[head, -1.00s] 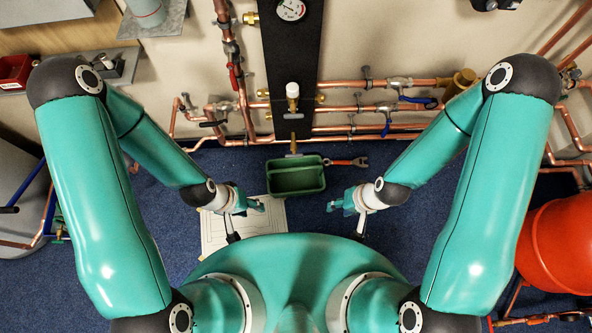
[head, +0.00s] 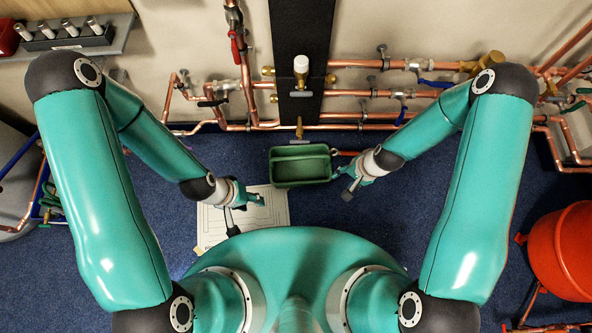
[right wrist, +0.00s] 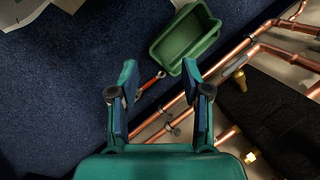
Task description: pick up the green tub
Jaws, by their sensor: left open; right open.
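The green tub (head: 300,166) stands upright on the blue carpet in the head view, below the brass tap on the black board. It looks empty, and it also shows in the right wrist view (right wrist: 184,38) beyond the fingertips. My left gripper (head: 254,200) is open, to the left of the tub and nearer my body, above a paper sheet. My right gripper (head: 350,183) is open, just right of the tub and apart from it. In the right wrist view my right gripper (right wrist: 160,80) has nothing between its fingers.
A printed sheet (head: 215,222) lies on the carpet left of the tub. A wrench with a red handle (head: 345,153) lies beside the tub's right end, partly hidden. Copper pipes (head: 350,127) run along the wall behind. A red-orange vessel (head: 562,252) stands at the right.

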